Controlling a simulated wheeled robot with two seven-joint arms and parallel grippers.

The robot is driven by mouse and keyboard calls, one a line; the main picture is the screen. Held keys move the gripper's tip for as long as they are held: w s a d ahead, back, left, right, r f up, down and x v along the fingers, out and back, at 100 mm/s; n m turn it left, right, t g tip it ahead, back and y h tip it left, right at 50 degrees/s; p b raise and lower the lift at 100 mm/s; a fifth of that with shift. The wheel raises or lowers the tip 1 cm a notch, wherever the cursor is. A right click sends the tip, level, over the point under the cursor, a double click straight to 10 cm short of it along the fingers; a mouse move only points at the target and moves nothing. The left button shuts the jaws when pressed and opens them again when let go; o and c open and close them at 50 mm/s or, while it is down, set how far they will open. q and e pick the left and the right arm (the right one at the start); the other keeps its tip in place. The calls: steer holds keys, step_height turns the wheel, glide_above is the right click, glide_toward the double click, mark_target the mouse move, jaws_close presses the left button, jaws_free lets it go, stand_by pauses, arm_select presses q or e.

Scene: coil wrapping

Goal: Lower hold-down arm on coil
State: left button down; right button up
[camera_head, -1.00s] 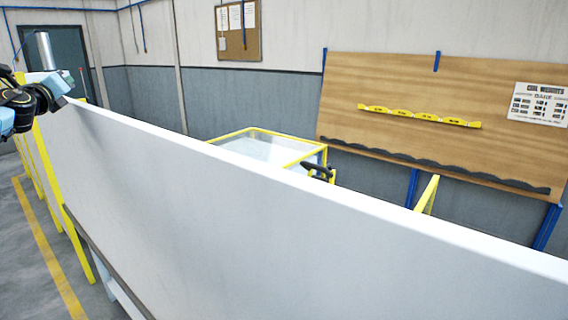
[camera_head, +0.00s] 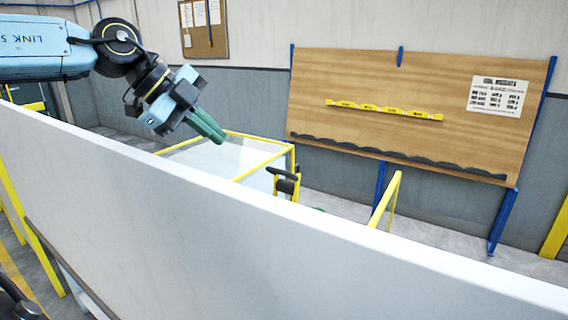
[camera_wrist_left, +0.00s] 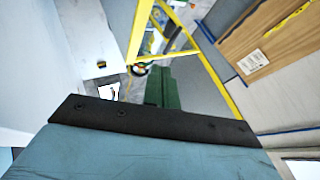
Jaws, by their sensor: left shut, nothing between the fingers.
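My left gripper (camera_head: 216,136) reaches in from the left above the white panel, its green fingers closed together and pointing down to the right. Nothing shows between them. In the left wrist view the shut green fingers (camera_wrist_left: 162,88) point toward a yellow frame. A black handle-like part (camera_head: 286,181) on a yellow post rises behind the panel, to the right of and below the fingertips, apart from them. I cannot tell whether it belongs to the hold-down arm. The coil is not clearly visible; the panel hides the area below. My right gripper is not in view.
The long white panel (camera_head: 250,235) crosses the foreground. Behind it stands a yellow-framed enclosure (camera_head: 262,160) with pale, see-through sides. A separate yellow bar (camera_head: 385,200) slants up farther right. A wooden board (camera_head: 400,85) with a weights sign (camera_head: 497,96) stands at the back.

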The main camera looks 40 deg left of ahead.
arm_select(q)
steer(key=r+p+x, duration=0.1)
steer(key=p+x, duration=0.2)
steer(key=x, duration=0.9)
steer(key=shift+w+d+f+n+g+p, duration=0.3)
steer(key=shift+w+d+g, duration=0.15)
steer(key=shift+w, duration=0.15)
